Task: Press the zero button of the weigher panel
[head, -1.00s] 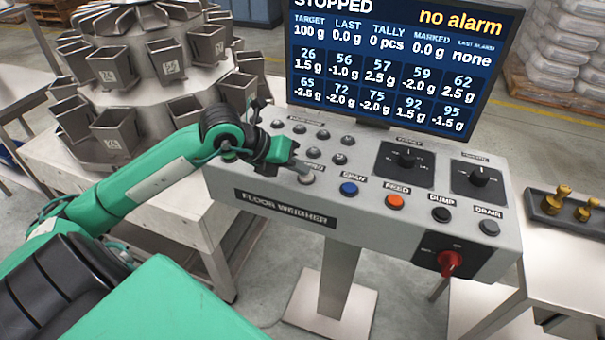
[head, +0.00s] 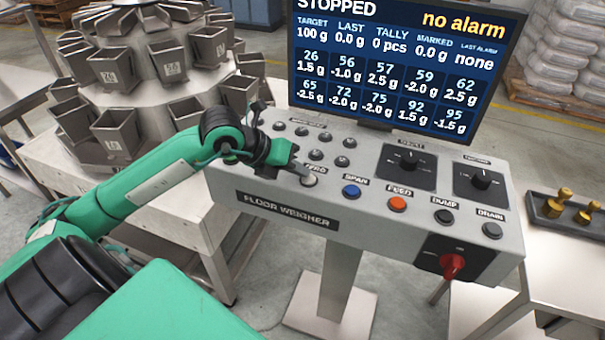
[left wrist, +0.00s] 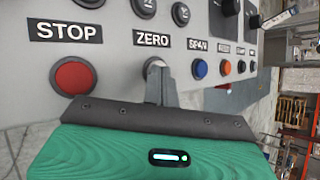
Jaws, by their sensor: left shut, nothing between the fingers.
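The weigher panel (head: 290,211) is a grey console marked FLOOR WEIGHER. Its zero button (head: 309,181) is a pale round button under the ZERO label, at the left of the front row. My left gripper (head: 302,170) is shut and empty, its fingertips at the zero button's upper left edge. In the left wrist view the closed fingers (left wrist: 160,88) reach up to the zero button (left wrist: 154,64) and cover its lower part. I cannot tell whether they touch it or whether it is pressed in. My right gripper is not in view.
The red STOP button (left wrist: 73,77) is left of the fingers; the blue SPAN button (head: 352,192) is right of zero. The screen (head: 396,65) reads STOPPED and no alarm. A multi-bucket weigher (head: 135,80) stands behind my left arm. Brass weights (head: 560,201) lie at the right.

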